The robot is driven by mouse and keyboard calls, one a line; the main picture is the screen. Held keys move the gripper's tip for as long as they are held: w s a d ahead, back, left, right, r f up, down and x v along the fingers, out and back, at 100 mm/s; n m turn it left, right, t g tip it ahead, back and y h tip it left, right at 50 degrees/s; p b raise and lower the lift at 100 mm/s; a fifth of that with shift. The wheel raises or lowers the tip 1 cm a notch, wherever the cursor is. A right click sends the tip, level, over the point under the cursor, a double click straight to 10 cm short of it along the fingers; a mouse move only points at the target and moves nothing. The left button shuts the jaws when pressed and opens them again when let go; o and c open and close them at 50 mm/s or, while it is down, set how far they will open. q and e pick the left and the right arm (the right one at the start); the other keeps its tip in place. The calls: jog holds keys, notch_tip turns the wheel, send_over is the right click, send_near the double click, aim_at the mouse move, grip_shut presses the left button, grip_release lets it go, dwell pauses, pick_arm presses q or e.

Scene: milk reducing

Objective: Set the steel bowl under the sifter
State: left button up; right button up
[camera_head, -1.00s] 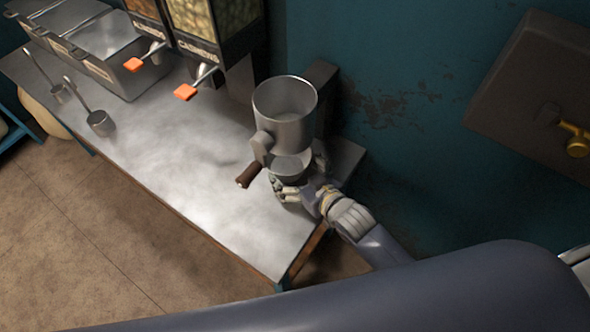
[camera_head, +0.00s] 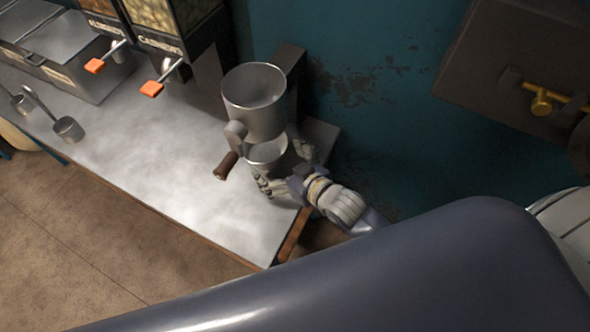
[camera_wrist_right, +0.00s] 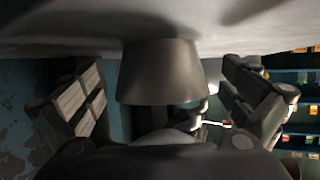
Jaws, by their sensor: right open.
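The sifter (camera_head: 255,105) is a steel cylinder with a brown-handled crank, standing at the right end of the metal counter. The steel bowl (camera_head: 268,153) is directly below it, upright, its upper part partly hidden by the sifter. My right gripper (camera_head: 281,167) is open around the bowl, one finger on the near side and one on the far side. In the right wrist view the bowl (camera_wrist_right: 160,72) appears upside down against the counter surface, between the spread fingers of the right gripper (camera_wrist_right: 160,100), with gaps on both sides. My left gripper is not in view.
The counter (camera_head: 150,130) has free room left of the sifter. Two dispensers with orange-tipped levers (camera_head: 152,88) hang behind it. Metal scoops (camera_head: 68,128) and lidded bins (camera_head: 65,45) stand at the left. A dark wall box with a brass fitting (camera_head: 541,102) is at the right.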

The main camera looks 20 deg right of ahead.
jog(key=v, duration=0.9)
jog(key=shift+s+d+r, duration=0.1)
jog(key=shift+d+f+g+h, duration=0.3)
jog(key=shift+d, duration=0.05)
jog(key=s+d+f+m+g+h, duration=0.1)
jog(key=s+d+f+g+h, duration=0.1)
jog(key=s+d+g, duration=0.3)
jog(key=s+d+f+m+g+h, duration=0.1)
jog(key=s+g+h, duration=0.15)
jog(key=s, duration=0.45)
notch_tip(320, 180, down, 27)
jog(key=s+g, duration=0.2)
jog(key=s, duration=0.1)
jog(key=s+d+f+g, duration=0.1)
jog(key=s+d+f, duration=0.2)
jog(key=s+f, duration=1.2)
jog(key=shift+s+d+p, duration=0.15)
jog(key=shift+s+p, duration=0.3)
jog(key=shift+s, duration=0.05)
